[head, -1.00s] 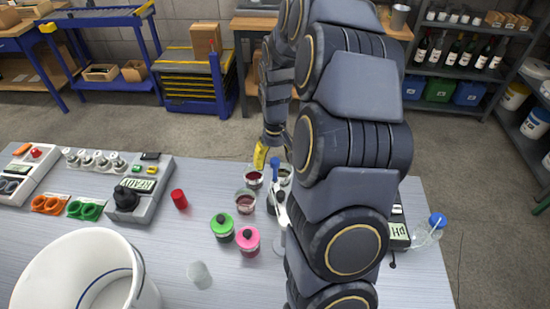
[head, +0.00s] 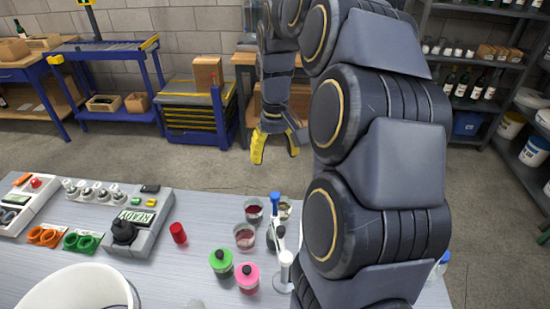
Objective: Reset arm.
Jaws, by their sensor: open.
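My gripper (head: 275,158) has yellow fingers that are spread apart with nothing between them. It hangs pointing down beyond the far edge of the table, above the floor as seen from the head. My arm fills the right half of the view and hides the right part of the table. Below the gripper on the table stand small cups, one with dark red liquid (head: 254,210) and one with reddish liquid (head: 245,237). A blue-tipped white tool (head: 276,222) stands close to them, partly hidden.
A red cylinder (head: 178,233), a READY-display device (head: 135,222) and a white bucket (head: 75,290) are to the left.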

